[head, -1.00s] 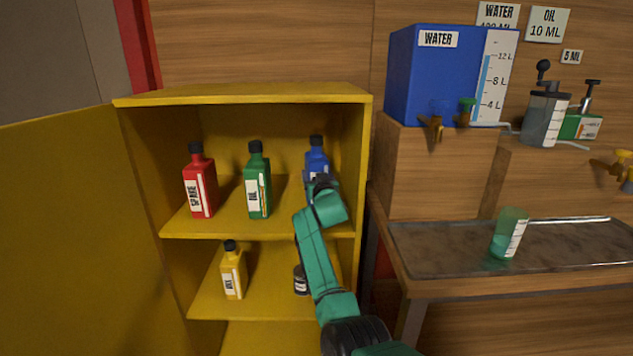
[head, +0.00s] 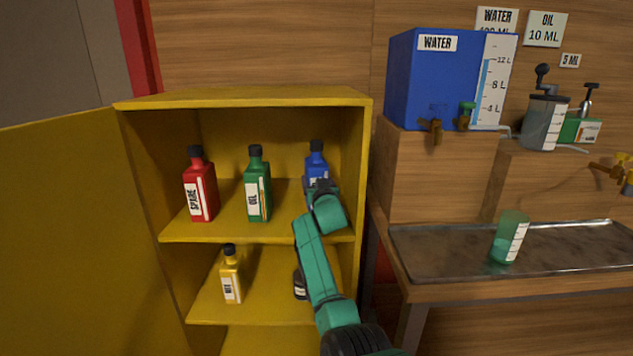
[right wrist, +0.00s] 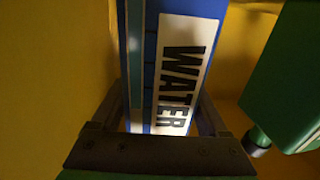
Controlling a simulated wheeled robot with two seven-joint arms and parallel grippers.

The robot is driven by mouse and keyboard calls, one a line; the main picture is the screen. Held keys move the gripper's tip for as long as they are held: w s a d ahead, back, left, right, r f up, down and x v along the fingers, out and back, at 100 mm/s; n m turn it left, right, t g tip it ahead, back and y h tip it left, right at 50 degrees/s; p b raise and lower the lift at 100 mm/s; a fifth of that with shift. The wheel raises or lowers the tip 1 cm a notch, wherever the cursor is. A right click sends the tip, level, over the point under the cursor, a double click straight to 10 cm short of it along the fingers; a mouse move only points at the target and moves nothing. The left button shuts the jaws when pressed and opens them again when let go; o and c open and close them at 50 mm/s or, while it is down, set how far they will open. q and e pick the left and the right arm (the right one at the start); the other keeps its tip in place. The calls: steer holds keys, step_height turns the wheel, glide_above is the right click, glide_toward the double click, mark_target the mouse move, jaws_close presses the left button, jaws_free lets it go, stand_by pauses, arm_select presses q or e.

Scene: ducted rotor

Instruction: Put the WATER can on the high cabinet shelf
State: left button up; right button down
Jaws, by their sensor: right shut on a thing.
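The blue WATER can (head: 317,158) with a black cap is upright at the right end of the high shelf (head: 230,227) in the yellow cabinet. My right gripper (head: 319,186) reaches into the cabinet and is shut on the can. In the right wrist view the WATER label (right wrist: 181,75) shows between the two fingers (right wrist: 160,118). The can's base is hidden behind my arm, so I cannot tell whether it touches the shelf. My left gripper is not in view.
A green OIL can (head: 257,187) and a red SPARE can (head: 199,187) stand left on the same shelf. A yellow can (head: 231,277) and a dark jar (head: 299,285) are below. The open cabinet door (head: 80,230) is at left, the metal tray (head: 440,247) at right.

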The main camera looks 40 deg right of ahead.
steer(key=shift+f, duration=0.15)
jaws_free()
steer(key=shift+s, duration=0.1)
steer(key=shift+f, duration=0.1)
steer(key=p+v, duration=0.8)
steer(key=v, duration=0.2)
steer(key=shift+r+p, duration=0.25)
steer(key=shift+p, duration=0.1)
stand_by(0.6)
stand_by(0.4)
